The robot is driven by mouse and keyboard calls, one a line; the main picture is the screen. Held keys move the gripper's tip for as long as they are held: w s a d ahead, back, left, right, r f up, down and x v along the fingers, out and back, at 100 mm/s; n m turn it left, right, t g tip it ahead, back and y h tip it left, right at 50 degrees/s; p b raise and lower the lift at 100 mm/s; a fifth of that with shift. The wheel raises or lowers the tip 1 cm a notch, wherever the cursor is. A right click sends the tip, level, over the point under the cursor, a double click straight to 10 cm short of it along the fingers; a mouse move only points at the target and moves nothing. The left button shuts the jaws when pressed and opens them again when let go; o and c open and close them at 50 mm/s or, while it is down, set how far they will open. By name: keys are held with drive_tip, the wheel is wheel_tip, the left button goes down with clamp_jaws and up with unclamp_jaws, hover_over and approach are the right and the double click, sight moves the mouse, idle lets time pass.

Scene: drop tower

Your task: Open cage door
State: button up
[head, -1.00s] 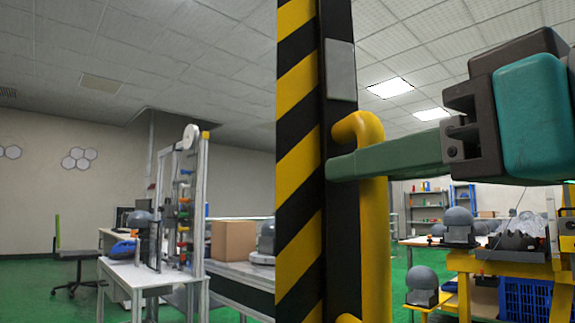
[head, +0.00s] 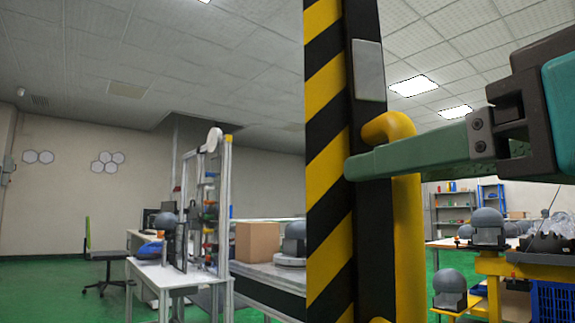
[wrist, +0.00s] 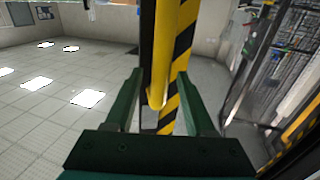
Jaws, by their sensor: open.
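The cage door's edge post (head: 327,150) is striped yellow and black and stands upright in the middle of the head view. A yellow bar handle (head: 408,230) runs down its right side, with a bent top end. My gripper (head: 352,168) reaches in from the right with green fingers, crossing in front of the handle near its top. In the wrist view my gripper (wrist: 160,75) is open, and the yellow handle (wrist: 158,85) lies between the two fingers. Contact cannot be told. The striped post (wrist: 182,60) is just behind it.
At left are a white table (head: 165,272) with a frame tower and a bench with a cardboard box (head: 257,241). At right, grey domed devices (head: 488,228) stand by a blue crate (head: 553,300). Green floor is open at far left.

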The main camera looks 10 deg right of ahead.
drive_tip(key=v, duration=0.7)
drive_tip(key=shift+s+d, duration=0.15)
drive_tip(key=shift+s, duration=0.15)
